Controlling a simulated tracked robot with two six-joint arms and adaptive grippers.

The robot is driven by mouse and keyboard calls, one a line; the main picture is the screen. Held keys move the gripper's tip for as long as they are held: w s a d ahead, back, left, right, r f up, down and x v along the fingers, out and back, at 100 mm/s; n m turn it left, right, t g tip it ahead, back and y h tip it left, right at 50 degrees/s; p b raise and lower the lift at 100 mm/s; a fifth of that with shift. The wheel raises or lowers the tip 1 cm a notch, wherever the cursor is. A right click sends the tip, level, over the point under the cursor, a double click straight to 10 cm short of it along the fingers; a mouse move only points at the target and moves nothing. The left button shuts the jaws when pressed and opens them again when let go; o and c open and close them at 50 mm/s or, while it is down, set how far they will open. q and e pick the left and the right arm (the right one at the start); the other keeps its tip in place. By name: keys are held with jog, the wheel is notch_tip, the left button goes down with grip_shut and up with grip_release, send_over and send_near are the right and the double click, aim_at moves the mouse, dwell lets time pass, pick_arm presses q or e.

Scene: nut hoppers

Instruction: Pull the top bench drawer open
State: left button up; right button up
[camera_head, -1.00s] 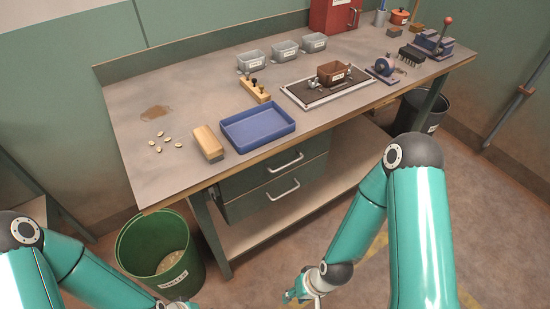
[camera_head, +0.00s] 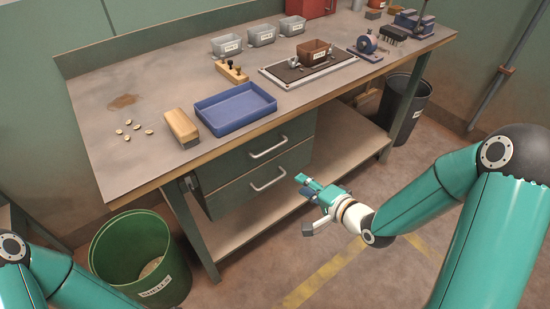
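The green top bench drawer (camera_head: 227,166) sits under the bench top and is shut. Its pale bar handle (camera_head: 268,150) faces the front. My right gripper (camera_head: 304,204) is in front of the drawers, lower and to the right of the top handle. Its fingers are spread apart, with nothing between them, and point left toward the drawer fronts. It appears clear of the handles. My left arm shows at the lower left, but its gripper is out of view.
A lower drawer with its own handle (camera_head: 269,180) is directly below, also shut. The bench top (camera_head: 105,150) overhangs both drawers and carries a blue tray (camera_head: 210,122) and a wooden block (camera_head: 181,127). A green bin (camera_head: 135,250) stands left. Floor in front is open.

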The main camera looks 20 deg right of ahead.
aim_at(272, 149)
pick_arm(q)
jog(key=shift+f, duration=0.25)
pick_arm(e)
jog(key=shift+m+t+y, duration=0.3)
jog(key=shift+m+t, duration=0.4)
jog(key=r+x, duration=0.1)
jog(key=x, duration=0.4)
jog(key=r+x, duration=0.1)
jog(key=x, duration=0.4)
jog(key=w+d+r+x, duration=0.1)
jog(key=x, duration=0.5)
jog(key=shift+w+r, duration=0.15)
grip_shut()
